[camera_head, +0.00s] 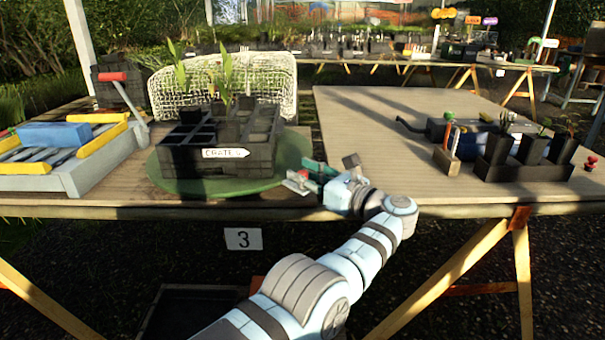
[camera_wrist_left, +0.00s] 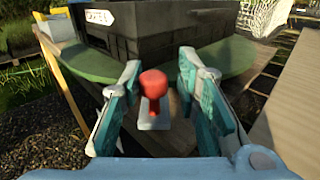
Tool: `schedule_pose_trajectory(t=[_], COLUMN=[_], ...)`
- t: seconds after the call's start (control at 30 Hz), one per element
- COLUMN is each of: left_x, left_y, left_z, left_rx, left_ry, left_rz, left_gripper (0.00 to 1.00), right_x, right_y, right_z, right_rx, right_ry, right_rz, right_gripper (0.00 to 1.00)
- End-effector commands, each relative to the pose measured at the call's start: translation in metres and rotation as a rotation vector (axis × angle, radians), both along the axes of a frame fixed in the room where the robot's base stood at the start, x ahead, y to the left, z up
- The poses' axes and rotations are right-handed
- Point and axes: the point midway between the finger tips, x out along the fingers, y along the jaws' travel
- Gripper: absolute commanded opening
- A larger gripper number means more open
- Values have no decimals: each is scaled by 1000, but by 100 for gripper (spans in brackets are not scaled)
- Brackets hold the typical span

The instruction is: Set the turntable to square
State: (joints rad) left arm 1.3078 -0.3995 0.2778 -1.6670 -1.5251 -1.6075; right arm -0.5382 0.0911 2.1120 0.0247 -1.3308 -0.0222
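The turntable is a green disc (camera_head: 172,180) near the table's front edge, and its rim shows in the left wrist view (camera_wrist_left: 228,57). A black crate (camera_head: 258,166) with several compartments stands on it, with a white CRATES arrow sign (camera_head: 226,153) pointing right on its front. My left gripper (camera_head: 309,178) is at the disc's front right edge. In the left wrist view its teal fingers (camera_wrist_left: 160,88) are apart, with a red knob (camera_wrist_left: 153,84) on a pale plate between them. Contact with the knob cannot be told. My right gripper is out of view.
A grey tray with yellow bars and a blue block (camera_head: 55,135) stands at the left, with a red-tipped lever (camera_head: 112,77) beside it. A white mesh (camera_head: 275,78) stands behind the crate. Black pots (camera_head: 515,158) stand on the right board, whose middle (camera_head: 380,135) is clear.

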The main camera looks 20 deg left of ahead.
Motion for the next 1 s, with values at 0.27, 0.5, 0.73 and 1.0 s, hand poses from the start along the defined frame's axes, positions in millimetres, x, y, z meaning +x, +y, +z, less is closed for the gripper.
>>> schedule_pose_trajectory(t=[0.27, 0.5, 0.73, 1.0], left_x=[-1, -1, 0, 0], left_y=[3, 2, 1, 1], left_z=[1, 31, 87, 101], left_rx=[1, -1, 2, 1], left_ry=[-3, -9, -5, -2], left_rz=[7, 7, 4, 4], left_gripper=[39, 39, 39, 39], right_x=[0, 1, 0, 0], right_y=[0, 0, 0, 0], right_z=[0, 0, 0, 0], right_rx=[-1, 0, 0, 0], right_ry=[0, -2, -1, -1], right_rz=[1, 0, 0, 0], right_gripper=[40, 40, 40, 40])
